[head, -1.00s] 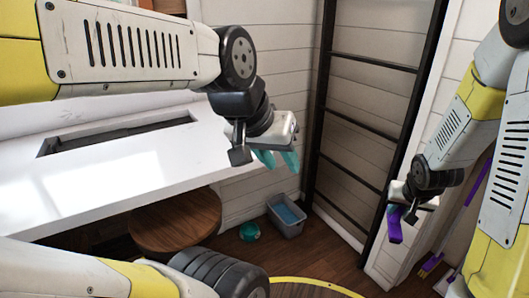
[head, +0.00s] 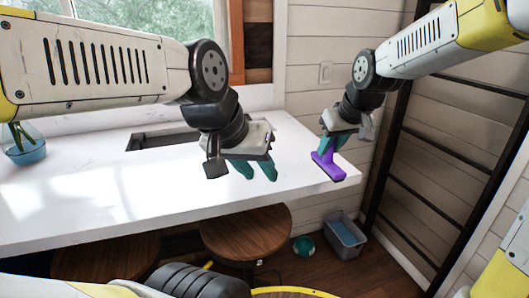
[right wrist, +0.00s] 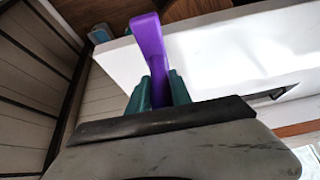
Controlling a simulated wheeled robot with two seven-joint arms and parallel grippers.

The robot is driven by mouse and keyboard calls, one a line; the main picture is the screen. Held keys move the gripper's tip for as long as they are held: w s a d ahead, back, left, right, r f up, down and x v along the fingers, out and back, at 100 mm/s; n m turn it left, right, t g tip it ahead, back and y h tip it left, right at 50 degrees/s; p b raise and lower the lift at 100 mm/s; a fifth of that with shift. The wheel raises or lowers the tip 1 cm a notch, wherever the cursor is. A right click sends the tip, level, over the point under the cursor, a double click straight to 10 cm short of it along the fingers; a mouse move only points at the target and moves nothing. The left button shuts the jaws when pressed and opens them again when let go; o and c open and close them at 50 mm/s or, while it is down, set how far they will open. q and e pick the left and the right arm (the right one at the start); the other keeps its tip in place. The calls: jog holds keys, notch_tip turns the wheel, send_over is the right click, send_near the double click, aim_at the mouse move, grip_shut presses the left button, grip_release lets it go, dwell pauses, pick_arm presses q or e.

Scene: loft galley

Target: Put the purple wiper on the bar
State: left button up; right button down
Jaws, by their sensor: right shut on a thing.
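The purple wiper (head: 328,166) is held by my right gripper (head: 343,146). In the head view it shows in front of the right end of the white bar (head: 90,200); I cannot tell whether it touches the top. In the right wrist view the purple wiper (right wrist: 149,45) stands between the two teal fingers of my right gripper (right wrist: 160,90), with the white bar (right wrist: 235,50) beside and behind it. My left gripper (head: 254,170) hangs in front of the bar, its teal fingers apart and nothing between them.
A dark slot (head: 160,140) lies in the bar top and a glass vase (head: 24,146) stands at its left. Round wooden stools (head: 245,232) stand below. A grey bin (head: 346,235) and a green ball (head: 303,246) are on the floor. A dark ladder (head: 440,150) stands at right.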

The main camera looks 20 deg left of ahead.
jog(key=shift+w+a+f, duration=0.7)
jog(key=shift+a+f, duration=0.1)
jog(key=shift+a, duration=1.8)
jog(key=shift+w+a+f, duration=0.75)
jog(key=shift+a+f, duration=0.05)
jog(key=shift+a, duration=1.85)
jog(key=shift+w+a+f, duration=0.7)
jog(key=shift+a+f, duration=0.1)
jog(key=shift+a, duration=1.8)
jog(key=shift+f, duration=0.1)
jog(key=c, duration=1.2)
grip_release()
jog(key=shift+o, duration=0.2)
